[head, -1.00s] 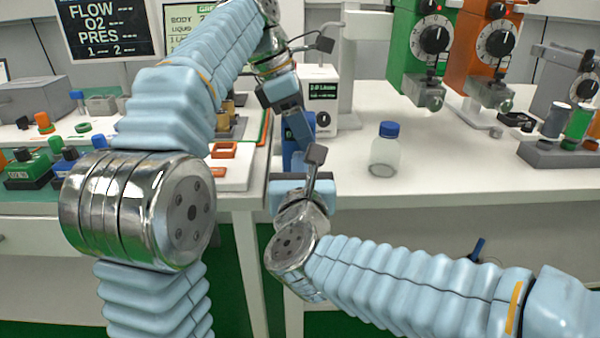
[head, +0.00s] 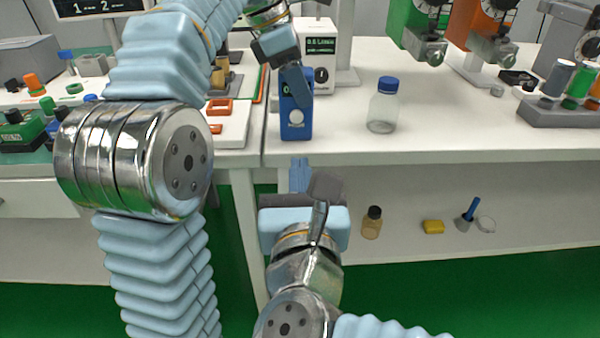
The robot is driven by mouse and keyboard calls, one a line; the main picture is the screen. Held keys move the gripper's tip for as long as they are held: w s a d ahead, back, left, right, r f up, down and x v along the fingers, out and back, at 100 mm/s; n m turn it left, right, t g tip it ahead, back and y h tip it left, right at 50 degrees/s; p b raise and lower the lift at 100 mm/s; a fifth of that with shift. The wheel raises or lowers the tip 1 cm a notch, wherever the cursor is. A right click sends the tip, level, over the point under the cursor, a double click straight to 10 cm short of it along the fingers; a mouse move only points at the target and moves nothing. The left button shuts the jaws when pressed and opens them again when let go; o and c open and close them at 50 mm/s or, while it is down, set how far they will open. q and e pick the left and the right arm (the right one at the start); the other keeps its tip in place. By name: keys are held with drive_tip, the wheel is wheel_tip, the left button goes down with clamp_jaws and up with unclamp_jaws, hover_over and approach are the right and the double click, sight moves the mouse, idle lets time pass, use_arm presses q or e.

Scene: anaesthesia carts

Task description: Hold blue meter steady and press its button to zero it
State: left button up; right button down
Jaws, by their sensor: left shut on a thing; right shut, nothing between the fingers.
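The blue meter (head: 290,130) stands upright near the front edge of the white bench, with a pale round button (head: 296,118) on its front face. My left gripper (head: 297,88) reaches down from above and is shut on the upper part of the meter. My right gripper (head: 300,172) is shut and empty in front of the bench edge, below the meter and apart from it. Its fingers point up toward the bench.
A clear bottle with a blue cap (head: 383,108) stands right of the meter. A white display box (head: 318,60) is behind it. An orange-trimmed tray (head: 228,125) lies to the left. A brown bottle (head: 372,222) and a yellow block (head: 433,227) sit on the lower shelf.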

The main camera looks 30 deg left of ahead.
idle(0.3)
use_arm(q)
drive_tip(key=o, duration=1.4)
drive_tip(key=a+r, duration=0.1)
drive_tip(key=s+a+r, duration=0.1)
drive_tip(key=r, duration=0.1)
drive_tip(key=shift+s, duration=0.1)
drive_tip(key=s+a, duration=0.2)
drive_tip(key=a, duration=0.1)
drive_tip(key=s+a, duration=0.1)
drive_tip(key=a, duration=0.2)
drive_tip(key=s+a, duration=0.2)
drive_tip(key=a, duration=0.1)
drive_tip(key=shift+s+a+f, duration=0.15)
drive_tip(key=shift+s, duration=0.2)
